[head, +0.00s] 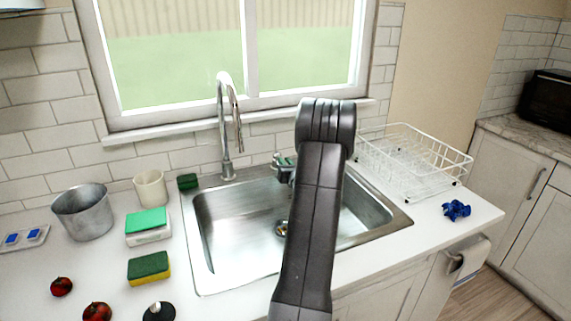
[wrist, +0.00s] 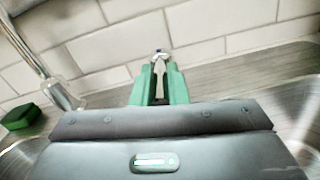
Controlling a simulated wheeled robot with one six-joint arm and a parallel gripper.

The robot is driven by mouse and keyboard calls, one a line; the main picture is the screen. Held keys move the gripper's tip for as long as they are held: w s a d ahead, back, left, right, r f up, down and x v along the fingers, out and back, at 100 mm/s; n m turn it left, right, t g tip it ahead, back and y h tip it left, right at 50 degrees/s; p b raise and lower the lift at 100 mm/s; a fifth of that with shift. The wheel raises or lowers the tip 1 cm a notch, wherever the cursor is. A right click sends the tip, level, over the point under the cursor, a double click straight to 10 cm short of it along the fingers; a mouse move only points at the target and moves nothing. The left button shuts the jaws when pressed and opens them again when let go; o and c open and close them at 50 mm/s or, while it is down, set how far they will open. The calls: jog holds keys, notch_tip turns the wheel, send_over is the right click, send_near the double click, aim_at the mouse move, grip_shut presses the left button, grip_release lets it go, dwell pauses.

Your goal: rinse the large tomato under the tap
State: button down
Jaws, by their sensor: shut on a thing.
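Two red tomatoes lie on the counter at the lower left in the head view. The bigger-looking tomato (head: 97,312) is at the bottom edge, and a smaller tomato (head: 61,286) is behind it to the left. The tap (head: 226,130) stands behind the sink (head: 205,240); no water shows from its spout. My gripper (head: 285,163) is at the sink's back ledge, right of the tap. In the wrist view its green fingers (wrist: 160,82) are closed around a small metal handle (wrist: 159,62) with a blue mark. My arm hides part of the sink.
A metal pot (head: 84,212), a cream cup (head: 151,188), sponges (head: 149,266) and a black-topped item (head: 159,312) stand left of the sink. A white dish rack (head: 410,165) and a blue crumpled thing (head: 456,210) are on the right. The sink basin looks clear.

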jog(key=shift+w+d+y, duration=0.1)
jog(key=shift+y, duration=0.2)
jog(key=shift+w+d+n+g+y, duration=0.2)
jog(key=shift+d+n+g+y, duration=0.2)
jog(key=shift+n+y, duration=0.25)
jog(key=shift+w+d+n+g+y, duration=0.15)
jog(key=shift+d+n+g+y, duration=0.1)
jog(key=shift+n+g+y, duration=0.4)
jog(key=c, duration=1.4)
grip_release()
jog(key=shift+c, duration=0.2)
jog(key=shift+s, duration=0.1)
jog(key=b+v, duration=0.2)
jog(key=v, duration=1.1)
jog(key=shift+s+d+f, duration=0.2)
jog(key=shift+s, duration=0.1)
jog(key=shift+w, duration=0.1)
